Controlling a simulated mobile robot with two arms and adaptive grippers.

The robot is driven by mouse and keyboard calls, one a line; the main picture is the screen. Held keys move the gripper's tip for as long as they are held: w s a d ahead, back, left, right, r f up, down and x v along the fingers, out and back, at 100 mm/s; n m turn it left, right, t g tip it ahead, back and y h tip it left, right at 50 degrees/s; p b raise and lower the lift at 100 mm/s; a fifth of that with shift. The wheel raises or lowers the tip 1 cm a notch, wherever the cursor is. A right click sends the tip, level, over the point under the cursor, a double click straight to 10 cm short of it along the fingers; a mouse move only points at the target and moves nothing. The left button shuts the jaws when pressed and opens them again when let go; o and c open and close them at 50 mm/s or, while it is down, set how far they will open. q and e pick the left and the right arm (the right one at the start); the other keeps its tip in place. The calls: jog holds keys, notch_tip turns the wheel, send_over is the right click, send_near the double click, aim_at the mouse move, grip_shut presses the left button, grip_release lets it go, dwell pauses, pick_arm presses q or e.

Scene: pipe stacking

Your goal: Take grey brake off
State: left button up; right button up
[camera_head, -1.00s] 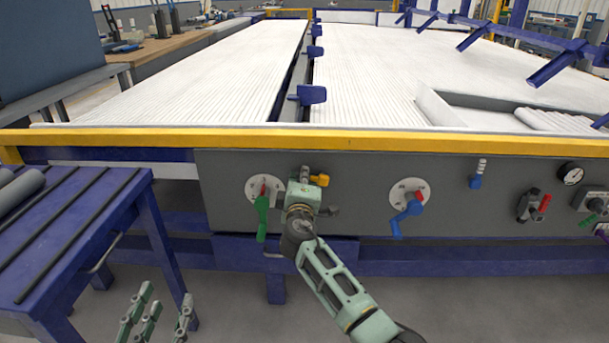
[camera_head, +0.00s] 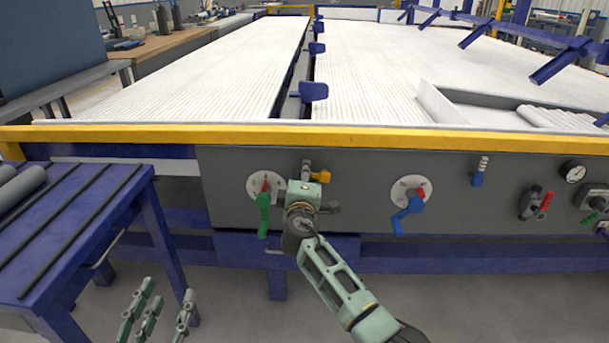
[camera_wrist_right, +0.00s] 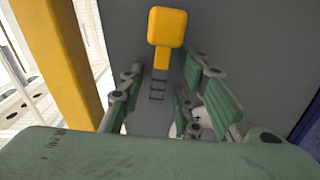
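My right gripper (camera_head: 305,178) is at the grey control panel, between the green lever (camera_head: 264,212) and the blue lever (camera_head: 407,216). A yellow handle (camera_head: 320,176) shows beside it. In the right wrist view the yellow handle (camera_wrist_right: 167,28) stands beyond the spread, empty fingers of my right gripper (camera_wrist_right: 165,85). No part is clearly marked as the grey brake, and the gripper hides some of the panel. My left gripper (camera_head: 163,295) is low at the bottom left, fingers apart and empty, away from the panel.
A yellow rail (camera_head: 450,140) runs above the panel, in front of the white ribbed bed (camera_head: 390,75). A blue table (camera_head: 75,215) with grey pipes stands at left. A gauge (camera_head: 573,172) and a grey valve with a red handle (camera_head: 531,203) are at right.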

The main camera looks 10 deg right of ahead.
jog(key=shift+s, duration=0.2)
jog(key=v, duration=1.1)
jog(key=shift+s, duration=0.3)
jog(key=shift+o, duration=0.3)
jog(key=shift+a, duration=0.15)
